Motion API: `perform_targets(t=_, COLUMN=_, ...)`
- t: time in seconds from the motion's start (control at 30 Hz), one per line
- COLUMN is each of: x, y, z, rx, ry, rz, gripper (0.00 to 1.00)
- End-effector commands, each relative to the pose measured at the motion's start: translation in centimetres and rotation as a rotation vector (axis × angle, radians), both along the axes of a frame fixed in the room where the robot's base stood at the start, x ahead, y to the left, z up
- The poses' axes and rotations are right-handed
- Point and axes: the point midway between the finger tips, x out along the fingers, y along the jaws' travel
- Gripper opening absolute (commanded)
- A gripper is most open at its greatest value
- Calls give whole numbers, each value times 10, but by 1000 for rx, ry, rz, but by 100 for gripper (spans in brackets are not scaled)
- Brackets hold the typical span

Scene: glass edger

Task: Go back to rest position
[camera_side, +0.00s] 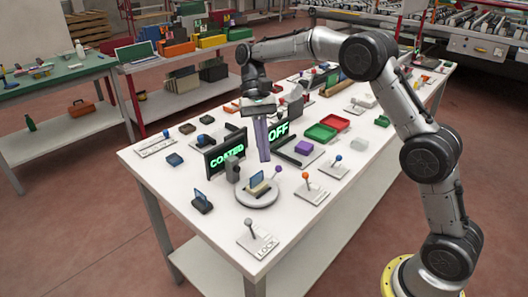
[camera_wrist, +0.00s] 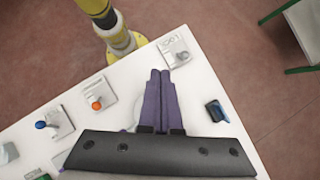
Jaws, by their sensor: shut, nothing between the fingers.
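My gripper (camera_side: 264,158) hangs over the white table, with its long purple fingers pointing down between the two sign displays. It is shut, with nothing between the fingers. In the wrist view the two purple fingers (camera_wrist: 160,74) lie side by side. A round pale turntable (camera_side: 258,199) with a small block and a blue plate on it stands below and in front of the fingertips; in the wrist view it is mostly hidden behind the fingers.
A display reading COATED (camera_side: 226,152) and another reading OFF (camera_side: 279,132) stand close to my fingers. An orange-knobbed lever (camera_side: 305,178), a LOCK lever (camera_side: 251,235) and a purple block (camera_side: 303,147) are nearby. Green and red trays (camera_side: 334,122) lie farther back.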

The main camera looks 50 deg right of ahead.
Motion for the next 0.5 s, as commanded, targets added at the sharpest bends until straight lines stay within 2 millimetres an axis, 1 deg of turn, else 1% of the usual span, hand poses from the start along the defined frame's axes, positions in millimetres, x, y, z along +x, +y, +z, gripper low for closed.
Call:
perform_targets(t=0.07, x=-1, y=1, z=7, rx=0, ry=-18, rz=2, gripper=0)
perform_targets(t=0.17, x=-6, y=3, z=33, rx=-4, ry=-78, rz=6, gripper=0)
perform_targets(t=0.2, x=-12, y=4, z=47, rx=-5, ry=-103, rz=8, gripper=0)
perform_targets(t=0.27, x=-27, y=5, z=67, rx=-12, ry=-139, rz=12, gripper=0)
perform_targets(t=0.3, x=-39, y=5, z=80, rx=-19, ry=-165, rz=14, gripper=0)
perform_targets(t=0.33, x=-48, y=6, z=88, rx=-23, ry=-189, rz=16, gripper=0)
perform_targets(t=0.4, x=-69, y=6, z=104, rx=-36, ry=-245, rz=23, gripper=0)
perform_targets(t=0.47, x=-88, y=5, z=114, rx=-49, ry=-296, rz=33, gripper=0)
perform_targets(t=0.5, x=-100, y=4, z=119, rx=-56, ry=-332, rz=42, gripper=0)
